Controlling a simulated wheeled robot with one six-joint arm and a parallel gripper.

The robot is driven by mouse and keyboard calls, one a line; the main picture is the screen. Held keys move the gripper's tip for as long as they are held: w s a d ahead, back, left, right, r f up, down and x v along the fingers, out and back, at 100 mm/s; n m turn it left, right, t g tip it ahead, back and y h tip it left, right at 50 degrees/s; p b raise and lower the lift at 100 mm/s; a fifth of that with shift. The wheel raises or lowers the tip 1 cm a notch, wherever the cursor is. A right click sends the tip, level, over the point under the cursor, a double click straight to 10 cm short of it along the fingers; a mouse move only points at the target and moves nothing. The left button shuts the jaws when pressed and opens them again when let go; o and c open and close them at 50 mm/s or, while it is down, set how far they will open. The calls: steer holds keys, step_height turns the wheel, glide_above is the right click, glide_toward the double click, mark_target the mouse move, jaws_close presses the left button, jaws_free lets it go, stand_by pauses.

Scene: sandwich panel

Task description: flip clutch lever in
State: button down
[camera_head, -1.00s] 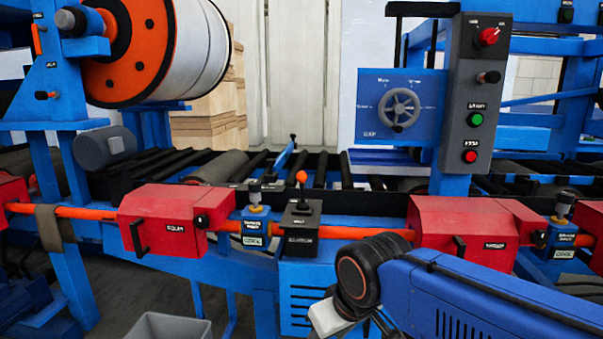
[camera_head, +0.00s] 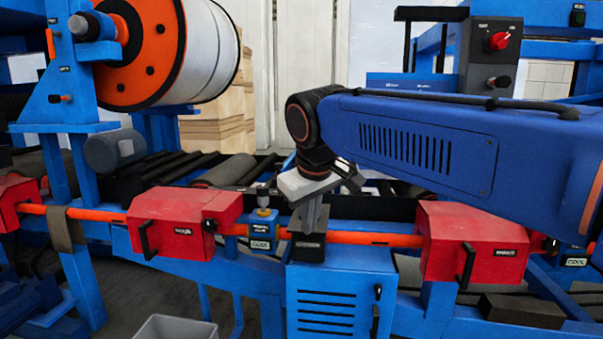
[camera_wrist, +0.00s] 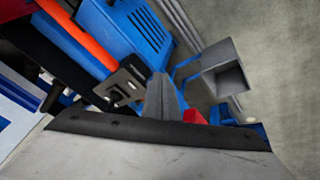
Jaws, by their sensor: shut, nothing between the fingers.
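The small dark lever box (camera_head: 308,256) sits on the front rail between two red housings; its label is too small to read. Its orange-knobbed lever, which showed in the earlier head view, is hidden now behind my gripper. My gripper (camera_head: 310,228) points down at this box, with its fingers shut and empty, at or just above the box top. In the wrist view, the box top (camera_wrist: 123,80) shows beside my gripper's fingers (camera_wrist: 160,90). I cannot tell whether the fingers touch the lever, nor which way it leans.
Red housings stand to the left (camera_head: 180,222) and right (camera_head: 470,243) along the orange bar (camera_head: 375,239). A blue valve block (camera_head: 263,228) sits close left of the lever box. A blue vented cabinet (camera_head: 335,300) is below. A grey bin (camera_head: 175,330) stands on the floor.

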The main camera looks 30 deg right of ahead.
steer(key=w+r+h, duration=0.1)
steer(key=w+r, duration=1)
steer(key=r, duration=0.4)
steer(key=shift+w+r+n+h, duration=0.2)
steer(key=shift+w+n+h, duration=0.1)
steer(key=shift+w+h, duration=0.1)
steer(key=shift+f, duration=0.1)
steer(key=w+d+f, duration=0.4)
steer(key=d+f, duration=0.2)
steer(key=f, duration=0.3)
steer(key=shift+w+d+f, duration=0.25)
steer(key=shift+w+d, duration=0.05)
steer(key=shift+d, duration=0.05)
steer(key=shift+w+d, duration=0.1)
